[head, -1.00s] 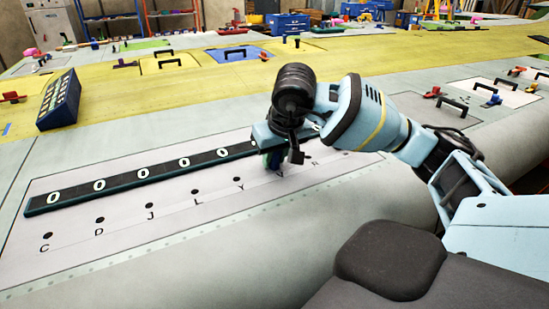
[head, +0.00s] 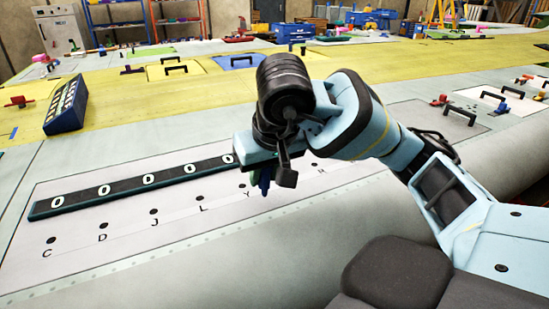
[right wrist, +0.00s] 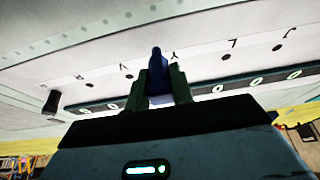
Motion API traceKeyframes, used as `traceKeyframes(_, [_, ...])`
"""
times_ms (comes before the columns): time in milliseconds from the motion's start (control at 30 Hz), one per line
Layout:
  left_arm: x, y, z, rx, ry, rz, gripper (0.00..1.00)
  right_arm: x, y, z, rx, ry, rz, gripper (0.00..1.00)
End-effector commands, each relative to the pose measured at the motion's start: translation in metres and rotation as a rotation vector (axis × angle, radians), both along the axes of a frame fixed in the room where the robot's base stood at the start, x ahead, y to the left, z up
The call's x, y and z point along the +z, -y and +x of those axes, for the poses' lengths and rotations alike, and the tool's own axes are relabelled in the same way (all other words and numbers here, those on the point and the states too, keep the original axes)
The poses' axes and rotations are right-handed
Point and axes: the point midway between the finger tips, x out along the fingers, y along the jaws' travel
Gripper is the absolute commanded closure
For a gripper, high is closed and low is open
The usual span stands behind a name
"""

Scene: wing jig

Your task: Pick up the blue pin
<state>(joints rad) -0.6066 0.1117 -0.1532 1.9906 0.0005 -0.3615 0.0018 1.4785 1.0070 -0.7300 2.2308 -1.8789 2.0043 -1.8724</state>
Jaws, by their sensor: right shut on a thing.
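The blue pin (right wrist: 157,75) is held between the two dark fingers of my right gripper (right wrist: 158,88) in the right wrist view, with its tip sticking out past them. In the head view the right gripper (head: 262,178) hangs above the lettered panel near the dark numbered strip, and a bit of the blue pin (head: 264,182) shows below the hand. The pin looks clear of the panel surface. The wrist hides part of the strip and some panel holes. My left gripper is not in view.
The white panel (head: 75,268) has a row of lettered holes beside the dark strip (head: 95,198) with white ovals. A dark blue angled box (head: 66,105) stands at the left. Black handles and red clamps (head: 440,100) sit farther right.

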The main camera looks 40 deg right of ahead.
Motion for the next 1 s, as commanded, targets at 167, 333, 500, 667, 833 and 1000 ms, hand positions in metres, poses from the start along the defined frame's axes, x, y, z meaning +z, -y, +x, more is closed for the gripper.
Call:
traceKeyframes(167, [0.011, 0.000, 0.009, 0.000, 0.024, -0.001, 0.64, 0.009, -0.029, -0.015, 0.003, 0.010, -0.002, 1.00])
traceKeyframes(333, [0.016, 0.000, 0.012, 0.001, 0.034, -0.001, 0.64, 0.009, -0.046, -0.024, 0.002, 0.007, -0.001, 1.00])
traceKeyframes(500, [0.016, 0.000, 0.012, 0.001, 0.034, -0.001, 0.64, 0.009, -0.054, -0.028, -0.001, 0.005, 0.000, 1.00])
traceKeyframes(667, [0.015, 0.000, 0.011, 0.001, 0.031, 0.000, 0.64, 0.008, -0.055, -0.029, -0.002, 0.004, 0.001, 1.00])
traceKeyframes(833, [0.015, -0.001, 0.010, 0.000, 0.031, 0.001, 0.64, 0.008, -0.055, -0.029, -0.001, 0.004, 0.000, 1.00])
traceKeyframes(1000, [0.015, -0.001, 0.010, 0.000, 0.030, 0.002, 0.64, 0.008, -0.055, -0.029, -0.001, 0.004, 0.000, 1.00])
